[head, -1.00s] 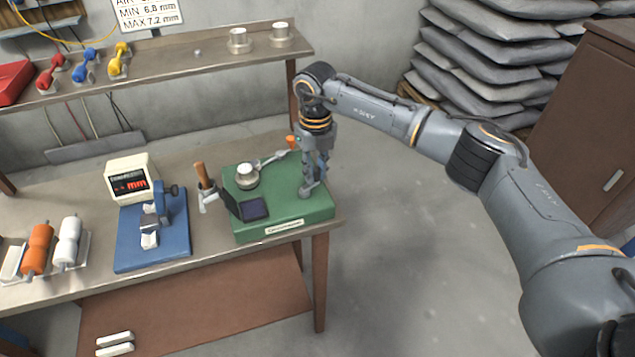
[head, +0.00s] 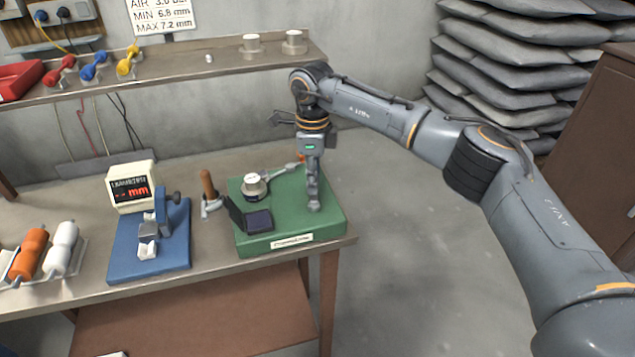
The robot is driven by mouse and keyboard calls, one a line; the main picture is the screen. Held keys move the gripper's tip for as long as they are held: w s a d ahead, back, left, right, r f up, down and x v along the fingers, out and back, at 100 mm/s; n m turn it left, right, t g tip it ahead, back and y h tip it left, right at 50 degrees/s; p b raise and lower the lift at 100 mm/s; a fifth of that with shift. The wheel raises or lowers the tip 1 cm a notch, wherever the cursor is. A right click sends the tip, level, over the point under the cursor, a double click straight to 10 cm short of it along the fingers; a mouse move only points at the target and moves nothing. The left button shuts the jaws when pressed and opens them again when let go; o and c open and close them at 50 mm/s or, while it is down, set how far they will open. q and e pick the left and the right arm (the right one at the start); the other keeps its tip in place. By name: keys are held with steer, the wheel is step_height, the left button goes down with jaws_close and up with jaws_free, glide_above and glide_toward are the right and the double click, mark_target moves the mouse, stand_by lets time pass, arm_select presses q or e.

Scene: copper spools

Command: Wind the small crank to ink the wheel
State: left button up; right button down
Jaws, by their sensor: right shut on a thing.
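A green machine base (head: 330,226) with a label on its front stands at the right end of the bench. On it are a round wheel-like part with a white top (head: 254,185), a dark pad with a raised lid (head: 258,221), and a grey lever (head: 277,172) running back to an orange knob, partly behind my gripper. My right gripper (head: 313,203) points straight down over the base's right side, shut on the small crank there. The fingers mostly hide the crank. My left gripper is out of view.
A blue gauge stand (head: 178,251) with a white readout (head: 131,187) stands left of the base. Orange and white spools (head: 62,248) sit further left. A shelf (head: 180,66) runs behind.

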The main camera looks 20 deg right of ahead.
steer(key=n, duration=0.2)
steer(key=a+n, duration=0.1)
steer(key=n+b, duration=0.1)
steer(key=n, duration=0.1)
steer(key=shift+a+r+n, duration=0.1)
steer(key=shift+a+n, duration=0.2)
stand_by(0.4)
steer(key=c, duration=1.2)
jaws_free()
step_height(320, 180, up, 12)
